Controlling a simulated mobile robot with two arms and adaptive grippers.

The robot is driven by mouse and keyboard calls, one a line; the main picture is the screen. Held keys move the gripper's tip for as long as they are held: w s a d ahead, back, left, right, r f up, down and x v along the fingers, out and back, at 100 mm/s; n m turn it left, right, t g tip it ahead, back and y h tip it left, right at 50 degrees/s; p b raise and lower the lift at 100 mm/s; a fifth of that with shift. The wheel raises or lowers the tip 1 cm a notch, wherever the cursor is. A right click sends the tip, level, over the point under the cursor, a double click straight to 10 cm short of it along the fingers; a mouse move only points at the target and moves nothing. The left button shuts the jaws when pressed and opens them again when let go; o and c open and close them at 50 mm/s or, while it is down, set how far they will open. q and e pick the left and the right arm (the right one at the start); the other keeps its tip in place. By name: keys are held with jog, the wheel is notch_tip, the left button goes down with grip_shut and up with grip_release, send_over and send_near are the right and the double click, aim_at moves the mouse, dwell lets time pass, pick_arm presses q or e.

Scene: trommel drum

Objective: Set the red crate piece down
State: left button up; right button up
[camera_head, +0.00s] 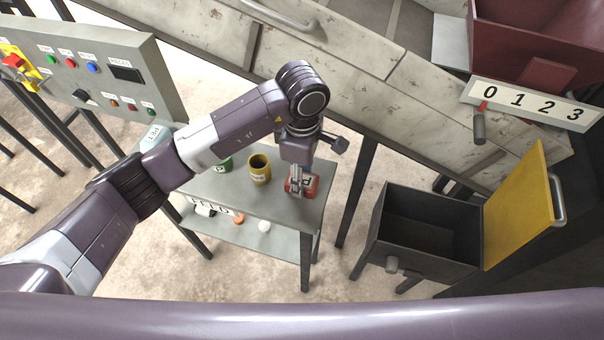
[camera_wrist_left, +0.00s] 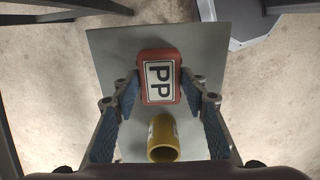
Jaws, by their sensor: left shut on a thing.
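The red crate piece (camera_head: 311,187) is at the right end of the grey table top (camera_head: 230,190) in the head view. In the left wrist view the piece (camera_wrist_left: 160,92) shows a white label reading PP. My left gripper (camera_head: 298,182) points down over the table and is shut on the piece, with a blue-padded finger at each side. The piece's underside is hidden, so I cannot tell whether it touches the table top. My right gripper is not in view.
A yellow cup (camera_head: 260,171) stands close to the left of the piece, and a green one (camera_head: 225,165) is beyond it. A lower shelf (camera_head: 285,245) holds small items. An open dark bin (camera_head: 425,265) with a yellow lid (camera_head: 517,205) is at right. A control panel (camera_head: 95,70) is at left.

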pick_arm(q)
jog(key=shift+f, duration=0.1)
jog(key=o, duration=1.1)
jog(key=shift+o, duration=0.2)
jog(key=shift+r, duration=0.25)
jog(key=shift+w+r, duration=0.1)
jog(key=shift+r, duration=0.25)
notch_tip(320, 180, up, 11)
jog(key=b, duration=0.2)
